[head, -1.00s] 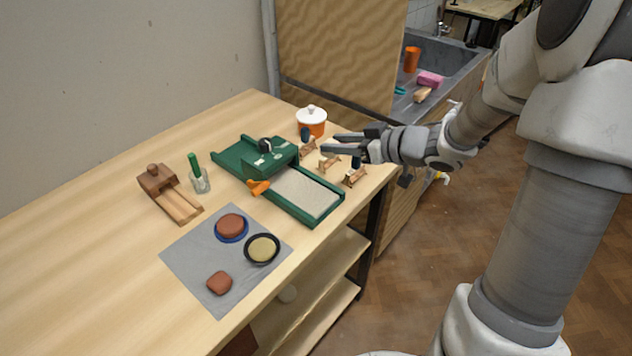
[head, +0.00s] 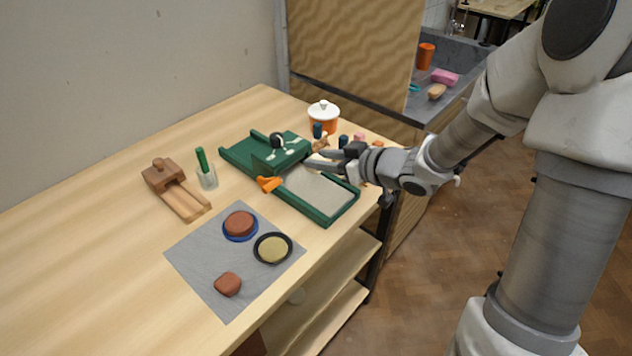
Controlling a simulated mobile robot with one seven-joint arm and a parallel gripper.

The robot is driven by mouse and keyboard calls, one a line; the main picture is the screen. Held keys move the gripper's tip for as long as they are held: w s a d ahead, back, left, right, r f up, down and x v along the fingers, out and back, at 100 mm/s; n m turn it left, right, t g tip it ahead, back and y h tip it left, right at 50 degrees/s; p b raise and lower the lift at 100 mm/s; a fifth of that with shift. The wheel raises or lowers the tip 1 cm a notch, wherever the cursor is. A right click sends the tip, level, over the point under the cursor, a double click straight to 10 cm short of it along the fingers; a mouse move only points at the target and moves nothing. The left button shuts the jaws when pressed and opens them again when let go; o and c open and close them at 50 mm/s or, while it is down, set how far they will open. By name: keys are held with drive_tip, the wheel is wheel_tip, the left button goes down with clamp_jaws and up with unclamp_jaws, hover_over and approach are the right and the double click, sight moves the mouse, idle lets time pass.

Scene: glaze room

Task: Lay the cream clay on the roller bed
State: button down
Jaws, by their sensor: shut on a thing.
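The cream clay (head: 273,250) is a pale yellow disc in a black dish (head: 258,256) on the grey mat. The roller bed (head: 318,187) is a pale grey surface in a green frame, with a green roller housing (head: 277,152) at its left end and an orange handle (head: 268,184). Nothing lies on the visible part of the bed.
The grey mat (head: 205,250) also holds red-brown clay (head: 239,223) in a blue dish and a loose red-brown lump (head: 228,284). A wooden tool (head: 170,182), a glass with a green stick (head: 207,178) and an orange lidded pot (head: 323,116) stand nearby. The table's left is clear.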

sight(316, 174)
drive_tip(key=shift+w+a+f, duration=0.2)
drive_tip(key=shift+a+f, duration=0.25)
drive_tip(key=shift+a, duration=0.25)
drive_tip(key=shift+f+b, duration=0.95)
drive_tip(key=shift+f, duration=1)
drive_tip(key=shift+f, duration=0.15)
drive_tip(key=shift+c, duration=2.2)
unclamp_jaws()
drive_tip(key=shift+r, duration=0.25)
drive_tip(key=p+v, duration=0.3)
drive_tip(key=v, duration=0.9)
drive_tip(key=shift+f, duration=0.2)
